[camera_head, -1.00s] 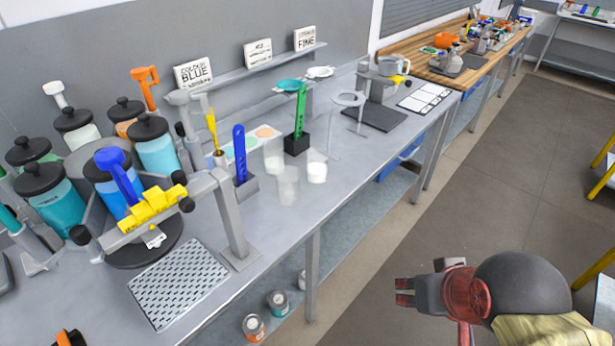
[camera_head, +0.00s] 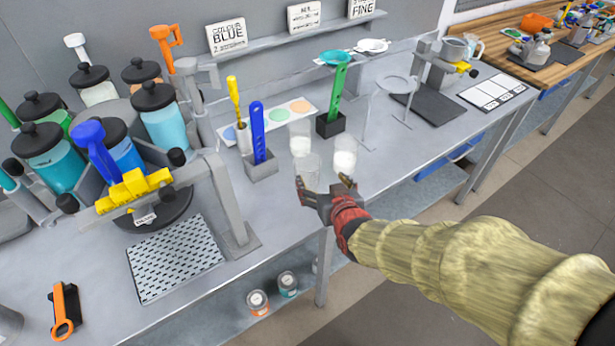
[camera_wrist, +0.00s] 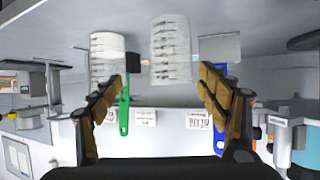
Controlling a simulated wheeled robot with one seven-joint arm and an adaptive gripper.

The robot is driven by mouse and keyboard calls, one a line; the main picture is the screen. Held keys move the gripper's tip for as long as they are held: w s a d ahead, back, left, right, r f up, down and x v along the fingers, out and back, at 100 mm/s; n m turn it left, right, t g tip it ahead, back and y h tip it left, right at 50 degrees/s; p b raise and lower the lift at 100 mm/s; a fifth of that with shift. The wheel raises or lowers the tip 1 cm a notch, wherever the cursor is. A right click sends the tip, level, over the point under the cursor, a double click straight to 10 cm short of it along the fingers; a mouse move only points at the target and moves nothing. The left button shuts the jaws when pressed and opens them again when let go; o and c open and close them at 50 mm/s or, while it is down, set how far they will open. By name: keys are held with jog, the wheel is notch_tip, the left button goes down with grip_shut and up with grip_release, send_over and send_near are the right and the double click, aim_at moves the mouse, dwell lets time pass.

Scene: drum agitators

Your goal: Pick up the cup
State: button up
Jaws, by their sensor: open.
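Several clear cups stand on the grey bench. The nearest one (camera_head: 307,174) looks empty and is just beyond my gripper (camera_head: 323,184). Another cup (camera_head: 345,157), with white contents, stands to its right, and a third (camera_head: 300,138) stands behind. In the wrist view, which looks upside down, my gripper (camera_wrist: 160,90) is open and empty. A clear cup with markings (camera_wrist: 170,48) shows beyond and between the fingers. The white-filled cup (camera_wrist: 107,58) is beyond the left finger. The third cup cannot be made out there.
A blue tool (camera_head: 258,133) in a grey holder and a green tool (camera_head: 339,95) in a black holder stand close behind the cups. A frame with a yellow clamp (camera_head: 133,190) and several lidded jars stand at left. A ring stand (camera_head: 399,86) is at right.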

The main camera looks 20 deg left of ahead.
aim_at(304, 166)
jog(key=a, duration=0.1)
jog(key=a+f, duration=0.1)
jog(key=shift+a+f+n+y, duration=0.15)
jog(key=shift+a+n+y, duration=0.15)
jog(key=shift+y, duration=0.1)
jog(key=shift+w+a+f, duration=0.1)
jog(key=shift+w+a, duration=0.1)
jog(key=shift+a, duration=0.05)
jog(key=b+x, duration=0.1)
jog(key=x, duration=0.3)
jog(key=b+x, duration=0.1)
jog(key=x, duration=0.1)
jog(key=shift+w+d+b, duration=0.25)
jog(key=shift+d+b, duration=0.1)
jog(key=shift+d, duration=0.05)
jog(key=shift+w+a, duration=0.25)
jog(key=shift+w, duration=0.1)
jog(key=shift+c, duration=0.2)
jog(key=c, duration=1)
